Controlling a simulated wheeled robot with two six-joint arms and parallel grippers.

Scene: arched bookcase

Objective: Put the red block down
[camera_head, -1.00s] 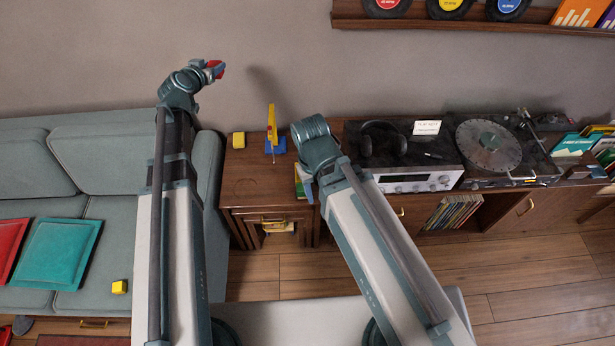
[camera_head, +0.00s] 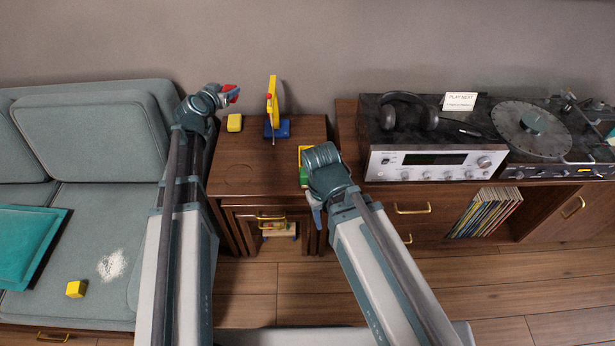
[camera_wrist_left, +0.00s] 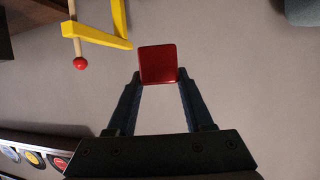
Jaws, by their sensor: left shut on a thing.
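My left gripper (camera_head: 229,93) is shut on a red block (camera_head: 232,89), held in the air in front of the wall, above and left of the wooden side table (camera_head: 240,165). In the left wrist view the red block (camera_wrist_left: 158,64) shows its square face between the two fingertips (camera_wrist_left: 158,82). My right arm ends above the right side of the side table; its gripper (camera_head: 316,205) is mostly hidden behind its wrist, so I cannot tell its jaws.
On the side table stand a yellow block (camera_head: 235,123) and a yellow upright (camera_head: 273,95) on a blue base (camera_head: 283,130). The table's front left is clear. A sofa (camera_head: 100,140) with a yellow block (camera_head: 76,289) is left; a stereo (camera_head: 435,160) and turntable (camera_head: 533,130) are right.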

